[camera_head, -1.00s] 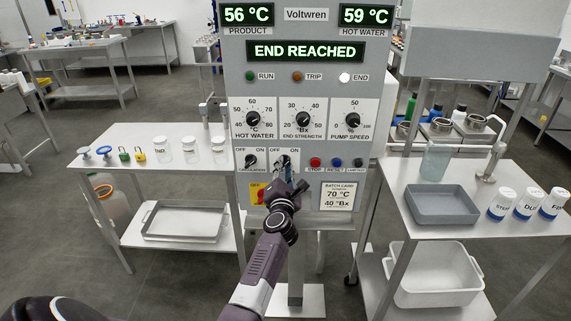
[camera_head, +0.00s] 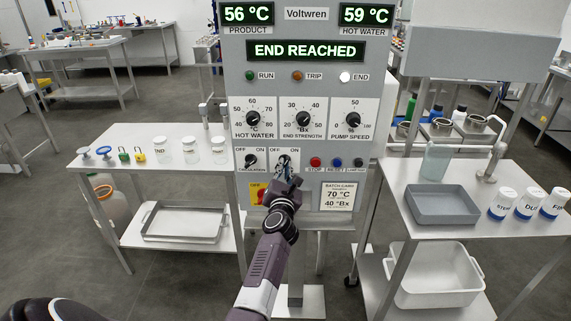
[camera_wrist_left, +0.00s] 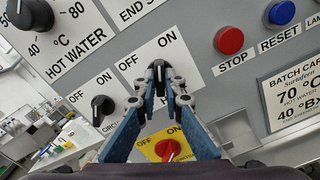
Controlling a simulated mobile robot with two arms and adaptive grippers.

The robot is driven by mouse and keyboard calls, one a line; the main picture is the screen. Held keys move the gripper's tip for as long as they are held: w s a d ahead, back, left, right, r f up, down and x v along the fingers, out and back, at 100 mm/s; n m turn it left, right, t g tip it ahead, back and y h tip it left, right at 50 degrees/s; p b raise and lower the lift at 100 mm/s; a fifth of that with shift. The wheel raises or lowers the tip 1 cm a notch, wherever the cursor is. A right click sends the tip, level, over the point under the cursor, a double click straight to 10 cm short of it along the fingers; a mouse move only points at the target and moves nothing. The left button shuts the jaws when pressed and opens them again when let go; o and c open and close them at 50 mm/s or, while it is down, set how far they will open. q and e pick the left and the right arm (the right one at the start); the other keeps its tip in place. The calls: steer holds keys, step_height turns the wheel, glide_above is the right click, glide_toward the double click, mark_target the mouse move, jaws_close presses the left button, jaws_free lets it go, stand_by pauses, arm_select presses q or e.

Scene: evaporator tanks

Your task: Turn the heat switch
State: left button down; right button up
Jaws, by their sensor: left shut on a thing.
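The heat switch is a small black knob (camera_wrist_left: 159,70) below OFF and ON marks, to the right of the circulation switch (camera_head: 250,161). Part of its label is hidden, and only an H shows in the wrist view. My left gripper (camera_head: 288,178) is at this switch on the panel front. In the wrist view the blue fingers of my left gripper (camera_wrist_left: 159,82) are closed on the two sides of the knob. The fingers cover much of the knob, so I cannot tell its exact angle. My right gripper is not in view.
Below the heat switch is a red rotary switch (camera_wrist_left: 168,149) on a yellow plate. STOP (camera_head: 315,162) and RESET (camera_head: 336,162) buttons are to the right. The display (camera_head: 305,51) reads END REACHED, and the END lamp (camera_head: 344,77) is white. Side tables flank the panel.

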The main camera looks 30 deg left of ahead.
arm_select(q)
steer(key=shift+n, duration=0.4)
